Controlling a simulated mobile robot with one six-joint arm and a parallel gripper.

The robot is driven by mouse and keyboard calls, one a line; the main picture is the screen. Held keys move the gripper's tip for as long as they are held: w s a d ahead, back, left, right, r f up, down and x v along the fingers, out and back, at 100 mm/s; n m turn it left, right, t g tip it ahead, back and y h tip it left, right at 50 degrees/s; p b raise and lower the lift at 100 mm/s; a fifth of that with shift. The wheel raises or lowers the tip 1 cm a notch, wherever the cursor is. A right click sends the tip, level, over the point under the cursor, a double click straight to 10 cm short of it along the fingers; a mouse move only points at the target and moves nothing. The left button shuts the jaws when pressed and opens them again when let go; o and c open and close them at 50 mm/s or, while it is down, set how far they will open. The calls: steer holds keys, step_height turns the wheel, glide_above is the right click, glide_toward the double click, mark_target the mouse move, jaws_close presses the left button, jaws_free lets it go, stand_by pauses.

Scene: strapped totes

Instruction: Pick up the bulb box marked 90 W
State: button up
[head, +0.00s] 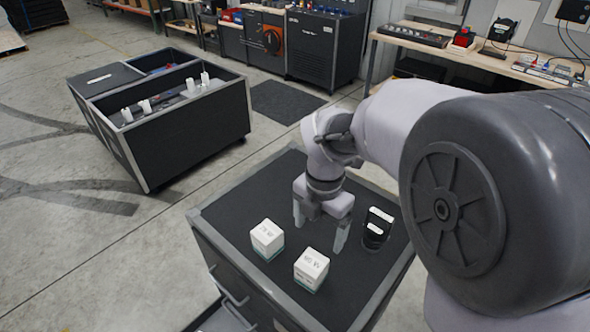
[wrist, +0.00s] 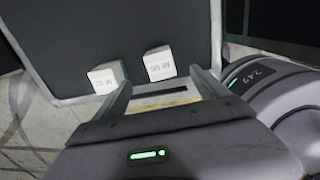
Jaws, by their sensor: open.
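The bulb box marked 90 W (head: 311,269) is a white cube with a green lower band, upright on the dark cabinet top (head: 240,200) near its front edge. In the wrist view the 90 W box (wrist: 159,64) appears just beyond and between the fingertips. A similar white box (head: 267,240) stands beside it, to the left in the head view; its mark looks like 73 W or 75 W in the wrist view (wrist: 106,78). My gripper (head: 320,227) is open and empty, pointing down over the cabinet top behind the boxes, apart from both.
A black item with white labels (head: 377,229) is on the cabinet top to the right of my gripper. A large dark tote (head: 190,130) with several white items stands on the floor at the back left. A workbench (head: 480,58) stands at the back right.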

mark_target(313, 262)
steer(key=shift+n, duration=0.4)
steer(key=f+b, duration=0.1)
steer(key=f, duration=0.3)
steer(key=f+b, duration=0.2)
steer(key=f, duration=0.2)
steer(key=s+f+b, duration=0.1)
steer(key=f+b, duration=0.1)
steer(key=f, duration=0.2)
steer(key=shift+a+f, duration=0.2)
steer(key=shift+a, duration=0.2)
step_height(313, 262, down, 5)
steer(key=b, duration=0.2)
steer(key=shift+w+a+f+b, duration=0.1)
steer(key=shift+f+b, duration=0.05)
steer(key=shift+b, duration=0.15)
steer(key=shift+c, duration=1.1)
steer(key=c, duration=1.3)
